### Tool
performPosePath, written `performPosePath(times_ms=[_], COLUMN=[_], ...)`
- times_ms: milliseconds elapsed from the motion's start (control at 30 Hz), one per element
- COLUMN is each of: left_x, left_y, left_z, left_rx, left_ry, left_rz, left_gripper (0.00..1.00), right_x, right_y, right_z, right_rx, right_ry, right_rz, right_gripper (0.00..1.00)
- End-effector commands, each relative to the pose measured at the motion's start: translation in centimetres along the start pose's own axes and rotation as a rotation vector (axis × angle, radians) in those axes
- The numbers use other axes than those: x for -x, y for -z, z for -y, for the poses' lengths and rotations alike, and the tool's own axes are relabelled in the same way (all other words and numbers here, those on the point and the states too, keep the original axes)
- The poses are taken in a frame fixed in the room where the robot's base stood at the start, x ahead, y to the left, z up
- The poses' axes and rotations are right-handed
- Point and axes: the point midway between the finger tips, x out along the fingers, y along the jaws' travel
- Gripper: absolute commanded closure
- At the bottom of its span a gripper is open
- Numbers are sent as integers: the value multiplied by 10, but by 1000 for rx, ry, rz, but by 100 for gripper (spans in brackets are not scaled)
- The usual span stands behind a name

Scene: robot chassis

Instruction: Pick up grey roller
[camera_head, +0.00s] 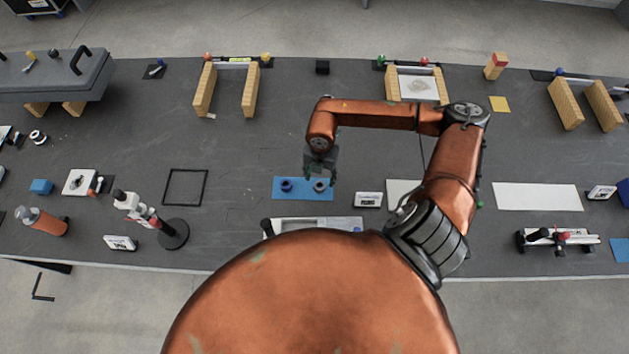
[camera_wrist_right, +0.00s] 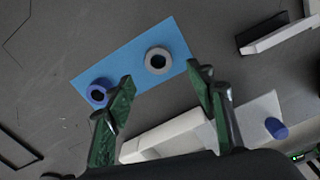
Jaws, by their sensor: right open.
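The grey roller (camera_head: 320,185) is a short ring with a dark hole, standing on a blue mat (camera_head: 305,194). In the right wrist view the grey roller (camera_wrist_right: 158,61) lies on the right part of the blue mat (camera_wrist_right: 128,65), beyond the fingertips. A blue roller (camera_head: 286,185) is beside it to the left and also shows in the wrist view (camera_wrist_right: 100,92). My right gripper (camera_head: 320,174) is above the grey roller, and its green-padded fingers (camera_wrist_right: 165,85) are open and empty. My left gripper is not in view.
A white label block (camera_head: 368,199) stands right of the mat. A white fixture (camera_head: 318,223) lies in front of it. A black square frame (camera_head: 185,187) is at left. Wooden stands (camera_head: 205,90) are at the back. Bare table surrounds the mat behind.

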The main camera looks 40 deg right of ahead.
Motion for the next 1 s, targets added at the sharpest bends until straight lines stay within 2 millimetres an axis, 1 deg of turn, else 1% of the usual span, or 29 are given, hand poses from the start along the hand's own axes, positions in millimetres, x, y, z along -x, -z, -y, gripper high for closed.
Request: performPosePath(times_ms=[33,200,267,333,433,500,633,733,800,1000], left_x=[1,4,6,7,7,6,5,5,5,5], left_y=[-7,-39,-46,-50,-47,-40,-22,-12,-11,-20], left_z=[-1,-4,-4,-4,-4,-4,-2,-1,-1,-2], left_rx=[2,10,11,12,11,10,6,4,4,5], left_ry=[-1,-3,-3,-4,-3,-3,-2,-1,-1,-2], left_rz=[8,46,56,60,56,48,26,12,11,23], left_gripper=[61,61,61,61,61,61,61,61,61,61], right_x=[-7,-24,-32,-43,-57,-63,-66,-66,-66,-66], right_y=[0,-1,-1,-3,-3,-3,-3,-3,-3,-3], right_z=[1,0,-1,-3,-3,-3,-4,-4,-4,-4], right_rx=[-2,-4,-3,-3,-3,-2,1,1,1,1], right_ry=[2,2,2,3,1,1,0,0,0,0], right_rz=[-1,-1,-2,-2,-2,-1,0,0,0,0], right_gripper=[50,50,50,50,50,50,50,50,52,65])
